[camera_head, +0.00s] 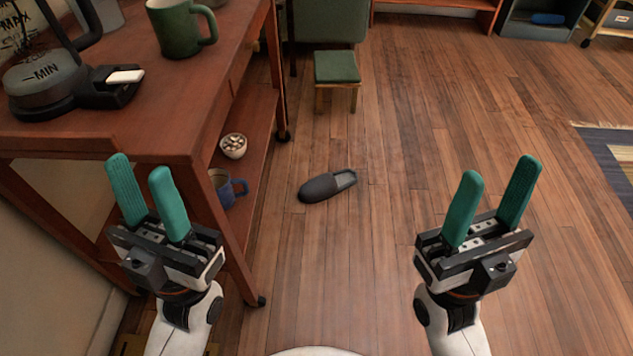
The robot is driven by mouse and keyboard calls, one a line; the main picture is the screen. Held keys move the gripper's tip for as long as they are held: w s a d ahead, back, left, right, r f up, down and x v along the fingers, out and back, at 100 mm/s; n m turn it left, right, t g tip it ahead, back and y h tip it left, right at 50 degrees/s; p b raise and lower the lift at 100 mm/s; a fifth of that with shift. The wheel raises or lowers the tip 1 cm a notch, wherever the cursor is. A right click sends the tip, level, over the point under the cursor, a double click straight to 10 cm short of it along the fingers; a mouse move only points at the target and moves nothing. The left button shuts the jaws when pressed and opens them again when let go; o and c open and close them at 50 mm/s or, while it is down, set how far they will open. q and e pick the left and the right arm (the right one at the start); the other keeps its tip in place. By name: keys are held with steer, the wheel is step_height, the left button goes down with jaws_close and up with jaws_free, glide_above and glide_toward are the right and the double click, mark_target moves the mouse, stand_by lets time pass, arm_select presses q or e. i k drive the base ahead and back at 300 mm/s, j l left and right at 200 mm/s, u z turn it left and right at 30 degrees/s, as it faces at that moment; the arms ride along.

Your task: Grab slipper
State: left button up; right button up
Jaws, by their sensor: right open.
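A dark grey slipper (322,188) lies on the wooden floor near the middle of the head view, with its open end toward the upper right. My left gripper (142,178) is raised at the left, in front of the wooden table, with its two green fingers apart and nothing between them. My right gripper (493,183) is raised at the right above the floor, with its green fingers apart and empty. The slipper lies between the two grippers in the picture, farther off, and neither touches it.
A wooden table (128,135) at the left carries a green mug (177,30) and a kettle (45,75). Its lower shelf holds a bowl (233,146) and a blue mug (224,190). A green stool (337,67) stands behind the slipper. Floor to the right is clear up to a rug (612,150).

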mark_target(322, 187)
steer(key=i+l+u, duration=0.1)
steer(key=u, duration=0.25)
steer(key=i+l+u, duration=0.1)
steer(key=u, duration=0.3)
steer(key=l+u, duration=0.35)
steer(key=i+l+u, duration=0.2)
steer(key=l+u, duration=0.15)
steer(key=l, duration=1)
steer(key=l+u, duration=0.35)
steer(key=l, duration=1.95)
